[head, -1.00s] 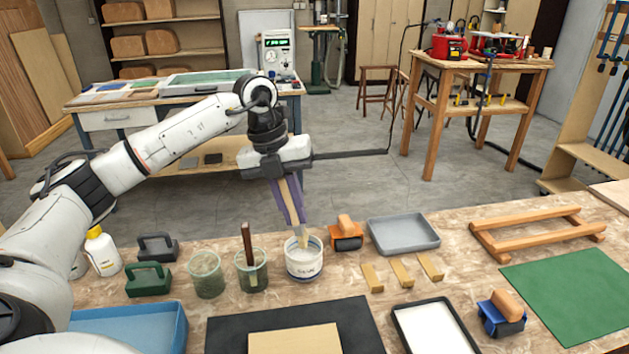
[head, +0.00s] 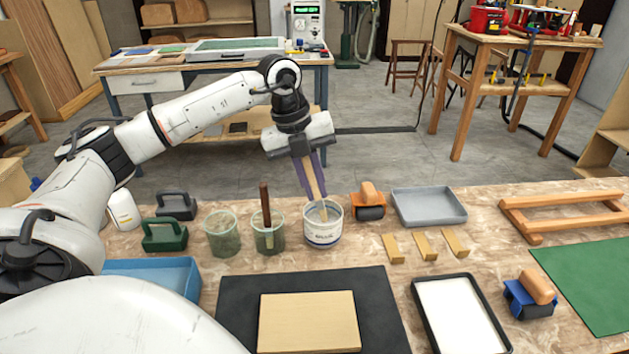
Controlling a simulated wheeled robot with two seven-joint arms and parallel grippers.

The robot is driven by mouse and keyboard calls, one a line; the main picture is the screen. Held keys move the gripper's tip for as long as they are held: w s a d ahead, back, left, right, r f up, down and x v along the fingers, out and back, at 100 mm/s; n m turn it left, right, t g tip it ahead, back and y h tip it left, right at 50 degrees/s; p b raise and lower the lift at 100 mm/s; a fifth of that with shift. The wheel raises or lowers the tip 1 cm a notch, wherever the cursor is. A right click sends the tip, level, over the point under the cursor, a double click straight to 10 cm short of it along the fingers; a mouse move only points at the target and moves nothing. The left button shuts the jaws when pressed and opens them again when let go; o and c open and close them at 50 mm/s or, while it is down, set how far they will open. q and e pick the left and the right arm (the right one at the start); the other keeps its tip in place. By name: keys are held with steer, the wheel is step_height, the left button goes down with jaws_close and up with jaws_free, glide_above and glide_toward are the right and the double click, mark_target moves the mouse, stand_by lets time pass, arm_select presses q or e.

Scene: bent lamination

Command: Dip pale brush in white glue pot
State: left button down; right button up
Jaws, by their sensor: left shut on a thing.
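My left gripper (head: 316,191) is shut on the pale brush (head: 313,180) and points down just above the white glue pot (head: 323,234). The brush is slightly tilted, and its lower end is inside the pot's mouth. Its tip is at or in the pale contents; how deep it reaches I cannot tell. My right gripper is out of view.
A greenish cup with a dark-handled brush (head: 265,200) stands close left of the pot, beside another cup (head: 221,234). An orange-handled roller (head: 369,207) is close right. A pale board (head: 309,322) on a black mat (head: 240,308) lies in front.

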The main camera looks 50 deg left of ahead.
mark_target(315, 199)
arm_select(q)
step_height(315, 199, down, 4)
steer(key=shift+r+b, duration=0.15)
steer(key=shift+b, duration=0.8)
steer(key=shift+f+b, duration=0.3)
steer(key=shift+f, duration=0.45)
steer(key=shift+r, duration=0.1)
